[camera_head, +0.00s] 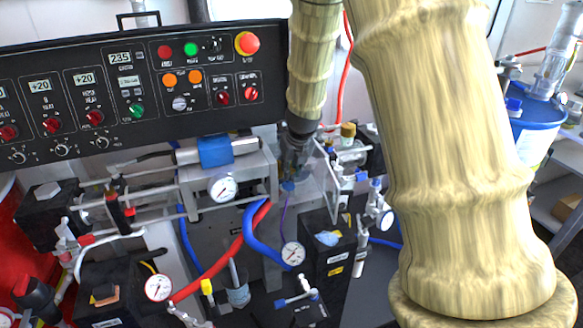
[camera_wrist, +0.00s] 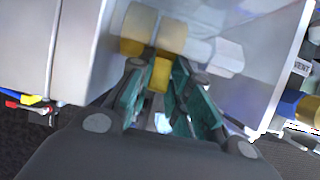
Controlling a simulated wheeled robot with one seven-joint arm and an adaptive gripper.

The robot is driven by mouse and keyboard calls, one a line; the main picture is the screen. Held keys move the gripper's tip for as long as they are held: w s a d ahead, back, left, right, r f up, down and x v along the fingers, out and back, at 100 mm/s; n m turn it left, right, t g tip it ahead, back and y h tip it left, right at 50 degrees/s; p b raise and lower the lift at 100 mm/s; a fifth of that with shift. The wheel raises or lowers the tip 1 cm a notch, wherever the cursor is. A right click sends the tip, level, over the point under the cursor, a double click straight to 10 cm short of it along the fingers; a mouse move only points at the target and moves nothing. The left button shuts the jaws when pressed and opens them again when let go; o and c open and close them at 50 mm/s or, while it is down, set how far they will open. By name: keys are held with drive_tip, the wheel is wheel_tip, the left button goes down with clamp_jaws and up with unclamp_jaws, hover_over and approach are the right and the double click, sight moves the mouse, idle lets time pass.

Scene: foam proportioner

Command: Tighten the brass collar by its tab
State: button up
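The brass collar (camera_wrist: 153,35) is a dull gold cylinder near the top middle of the wrist view, with a paler hazy part to its right. Its yellow tab (camera_wrist: 161,74) points down towards me between my fingertips. My gripper (camera_wrist: 162,66) has its teal-grey fingers close together, one on each side of the tab, with no clear gap. In the head view my gripper (camera_head: 294,160) hangs down by the clear panel in the middle of the machine. There my arm and the fittings hide the contact, and I cannot make out the collar for sure.
A black control panel (camera_head: 150,85) stands at the upper left, close to my arm. Gauges (camera_head: 223,188), a thick blue hose (camera_head: 258,238) and a red hose (camera_head: 225,262) lie below and left of my gripper. A clear panel (camera_head: 318,185) is beside it. A blue drum (camera_head: 535,130) stands right.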

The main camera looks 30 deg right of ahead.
clamp_jaws()
drive_tip(key=shift+f, duration=0.1)
drive_tip(key=b, duration=0.2)
drive_tip(key=shift+f+t+b, duration=0.3)
drive_tip(key=shift+b, duration=0.1)
drive_tip(key=t+b, duration=0.1)
drive_tip(key=b, duration=0.4)
drive_tip(key=t+b, duration=0.1)
drive_tip(key=b, duration=0.3)
drive_tip(key=shift+s+f+h+b, duration=0.25)
drive_tip(key=shift+f+h+b, duration=0.05)
drive_tip(key=shift+f+b, duration=0.05)
drive_tip(key=shift+r+t+b, duration=0.1)
drive_tip(key=shift+t+b, duration=0.2)
drive_tip(key=shift+b, duration=0.25)
drive_tip(key=o, duration=0.8)
unclamp_jaws()
drive_tip(key=shift+s+a, duration=0.1)
